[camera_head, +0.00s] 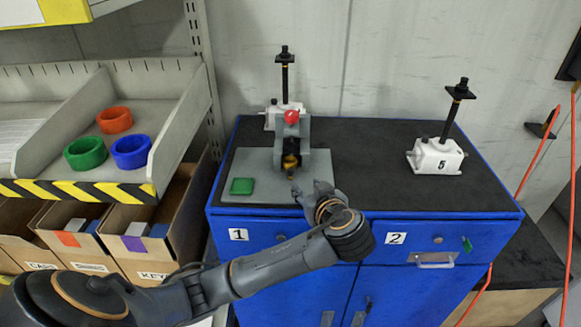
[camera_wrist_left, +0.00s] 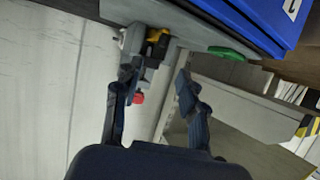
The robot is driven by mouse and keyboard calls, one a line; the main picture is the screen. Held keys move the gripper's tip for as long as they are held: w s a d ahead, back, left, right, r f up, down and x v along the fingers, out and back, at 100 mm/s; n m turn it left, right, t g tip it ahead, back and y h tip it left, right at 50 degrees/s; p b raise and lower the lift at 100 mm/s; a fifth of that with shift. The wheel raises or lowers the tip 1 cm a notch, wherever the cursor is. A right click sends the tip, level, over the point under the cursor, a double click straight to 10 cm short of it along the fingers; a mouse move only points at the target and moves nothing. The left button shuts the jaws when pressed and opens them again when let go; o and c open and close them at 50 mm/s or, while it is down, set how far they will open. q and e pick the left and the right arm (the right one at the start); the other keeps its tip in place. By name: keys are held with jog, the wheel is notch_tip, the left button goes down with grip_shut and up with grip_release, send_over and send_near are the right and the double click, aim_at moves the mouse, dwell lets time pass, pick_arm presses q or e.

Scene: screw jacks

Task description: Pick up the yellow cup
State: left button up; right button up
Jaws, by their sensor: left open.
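A small yellow piece, which looks like the yellow cup (camera_head: 290,161), sits low in the grey press (camera_head: 303,140) under a red knob (camera_head: 292,117). It also shows in the left wrist view (camera_wrist_left: 157,36), partly hidden by the grey press parts. My left gripper (camera_head: 312,190) is at the front edge of the cabinet top, in front of and a little right of the press. Its fingers are spread and empty in the left wrist view (camera_wrist_left: 154,82), with the yellow piece beyond the fingertips. My right gripper does not show.
White screw jacks stand behind the press (camera_head: 285,116) and at right (camera_head: 437,157). Orange, green and blue rings (camera_head: 131,151) lie on the left shelf. The black top (camera_head: 375,175) is clear between the press and right jack.

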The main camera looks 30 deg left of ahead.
pick_arm(q)
jog(key=p, duration=0.2)
send_near(291, 172)
jog(key=x, duration=0.4)
jog(key=shift+w+r, duration=0.1)
jog(key=shift+w, duration=0.15)
jog(key=shift+w+a+p, duration=0.25)
jog(key=shift+a+p, duration=0.15)
jog(key=shift+p, duration=0.1)
jog(key=p+x, duration=0.1)
jog(key=x, duration=0.2)
jog(key=shift+a+f+p, duration=0.1)
jog(key=shift+f+p, duration=0.2)
jog(key=shift+p, duration=0.1)
jog(key=shift+w+a+f, duration=0.25)
jog(key=shift+a+f, duration=0.05)
jog(key=shift+a, duration=0.05)
grip_shut()
